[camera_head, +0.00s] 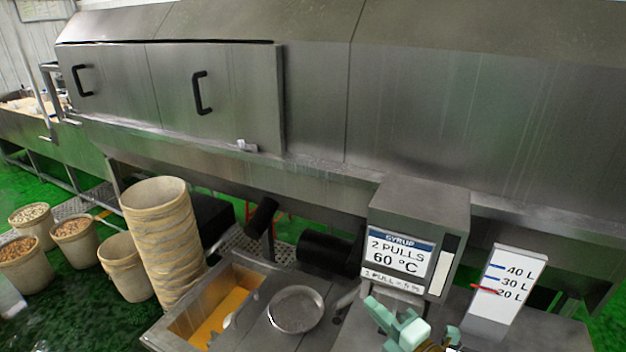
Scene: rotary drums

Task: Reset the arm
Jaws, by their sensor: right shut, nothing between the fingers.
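My right gripper (398,327) shows at the bottom edge, right of the middle, as pale teal parts. It is shut and empty, in front of the lower part of the syrup dispenser (421,205). The dispenser's label reads "SYRUP, 2 PULLS, 60 °C". The rest of the right arm is mostly cut off by the bottom edge. My left gripper is not in view.
A round metal pan (296,310) and a steel trough with yellow contents (218,315) lie left of the gripper. A level gauge (507,290) stands to its right. A tall stack of tubs (163,235) stands at left. The large steel drum housing (440,90) fills the back.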

